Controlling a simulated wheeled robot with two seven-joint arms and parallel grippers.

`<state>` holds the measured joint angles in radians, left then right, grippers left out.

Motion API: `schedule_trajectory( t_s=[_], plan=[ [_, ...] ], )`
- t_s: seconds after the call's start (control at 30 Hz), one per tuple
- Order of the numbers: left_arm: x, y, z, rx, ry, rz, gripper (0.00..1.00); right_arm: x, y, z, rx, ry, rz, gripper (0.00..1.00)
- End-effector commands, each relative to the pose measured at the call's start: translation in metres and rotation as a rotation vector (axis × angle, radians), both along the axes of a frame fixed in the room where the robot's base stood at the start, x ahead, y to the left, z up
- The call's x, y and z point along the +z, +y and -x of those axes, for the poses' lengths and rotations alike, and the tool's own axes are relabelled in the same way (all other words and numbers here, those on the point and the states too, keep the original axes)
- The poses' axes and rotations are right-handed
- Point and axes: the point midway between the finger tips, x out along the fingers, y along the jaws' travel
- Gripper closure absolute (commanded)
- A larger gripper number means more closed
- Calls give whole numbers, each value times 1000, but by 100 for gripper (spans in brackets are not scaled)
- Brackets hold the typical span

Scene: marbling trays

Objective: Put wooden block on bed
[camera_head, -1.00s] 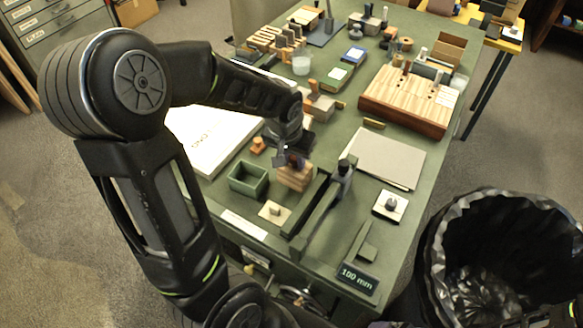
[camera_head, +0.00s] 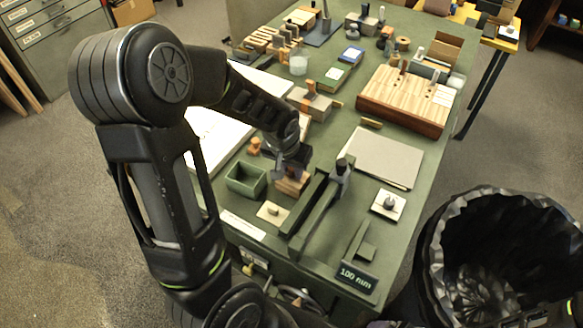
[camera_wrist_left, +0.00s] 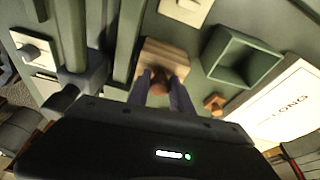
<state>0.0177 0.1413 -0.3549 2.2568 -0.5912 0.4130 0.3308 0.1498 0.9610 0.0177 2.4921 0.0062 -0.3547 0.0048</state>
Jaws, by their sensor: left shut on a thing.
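The wooden block (camera_head: 291,187) is pale, with darker stripes and a brown knob. It is beside the small green open box (camera_head: 245,180) and near the green fixture with long parallel bars (camera_head: 318,207); I cannot tell which part is the bed. My left gripper (camera_head: 290,171) is over the block and hides much of its top. In the left wrist view, the block (camera_wrist_left: 166,52) lies just beyond the fingertips, and the gripper (camera_wrist_left: 161,84) is shut on its brown knob. Whether the block touches the bench is unclear. My right gripper is not in view.
A small orange peg (camera_head: 254,147) and a pale tile with a knob (camera_head: 272,212) are close by. A grey board (camera_head: 385,157) and a striped wooden block with holes (camera_head: 405,100) lie to the right. A lined bin (camera_head: 500,240) stands beyond the bench's right edge.

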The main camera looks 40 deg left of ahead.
Motion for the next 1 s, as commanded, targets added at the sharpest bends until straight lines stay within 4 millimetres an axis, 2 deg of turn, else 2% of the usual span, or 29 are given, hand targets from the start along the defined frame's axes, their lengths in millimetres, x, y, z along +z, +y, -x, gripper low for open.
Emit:
schedule_trajectory(
  t_s=[0.03,0.27,0.67,0.87,1.0],
  plan=[
    [-1,0,0,0,0,0,71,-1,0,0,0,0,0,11],
    [0,0,0,0,0,0,53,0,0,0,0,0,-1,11],
    [6,0,0,0,-1,0,52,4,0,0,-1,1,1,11],
    [32,-2,6,1,-6,1,52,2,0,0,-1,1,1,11],
    [61,-4,14,0,-7,1,52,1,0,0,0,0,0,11]
  ],
)
